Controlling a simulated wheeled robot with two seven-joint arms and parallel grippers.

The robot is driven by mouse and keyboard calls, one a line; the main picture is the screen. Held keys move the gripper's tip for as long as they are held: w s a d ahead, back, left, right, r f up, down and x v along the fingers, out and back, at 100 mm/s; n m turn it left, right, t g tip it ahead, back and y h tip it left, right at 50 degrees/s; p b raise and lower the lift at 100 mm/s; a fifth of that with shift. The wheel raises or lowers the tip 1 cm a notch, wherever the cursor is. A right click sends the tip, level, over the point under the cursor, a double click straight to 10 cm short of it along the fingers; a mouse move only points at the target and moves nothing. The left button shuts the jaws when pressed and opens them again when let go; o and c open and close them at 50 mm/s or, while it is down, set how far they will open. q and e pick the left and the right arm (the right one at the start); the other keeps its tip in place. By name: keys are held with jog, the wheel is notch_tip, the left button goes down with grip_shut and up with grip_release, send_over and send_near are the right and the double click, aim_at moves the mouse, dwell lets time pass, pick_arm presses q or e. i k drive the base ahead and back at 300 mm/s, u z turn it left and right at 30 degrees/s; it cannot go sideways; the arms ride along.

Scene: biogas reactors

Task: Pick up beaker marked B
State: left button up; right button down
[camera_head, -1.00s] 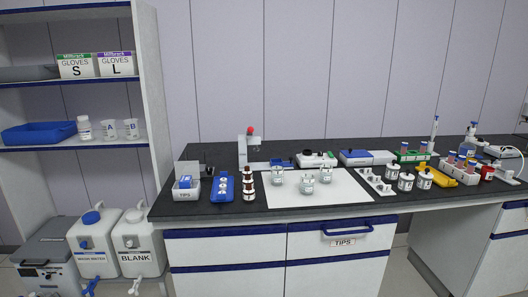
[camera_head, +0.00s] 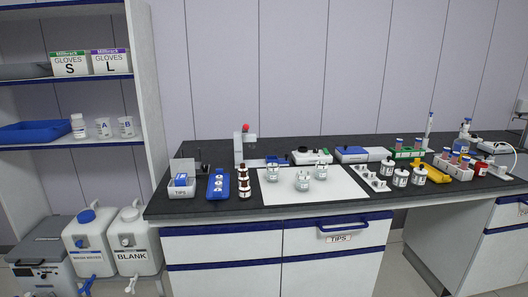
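The beaker marked B (camera_head: 126,127) stands upright on the middle shelf at the left, near the shelf unit's right side panel. It is a small clear beaker with a dark letter B. The beaker marked A (camera_head: 103,129) stands just left of it, a little apart. Neither of my grippers is in view.
A white bottle (camera_head: 79,126) and a blue tray (camera_head: 37,132) share the shelf (camera_head: 75,145) with the beakers. The side panel (camera_head: 152,110) bounds it on the right. The dark bench (camera_head: 215,218) holds glass jars on a white mat (camera_head: 333,192). Containers (camera_head: 133,243) stand below the shelf.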

aim_at(273, 173)
jog(key=k, duration=0.5)
jog(key=u, duration=1.5)
jog(key=i, duration=1.3)
jog(key=z, duration=2.3)
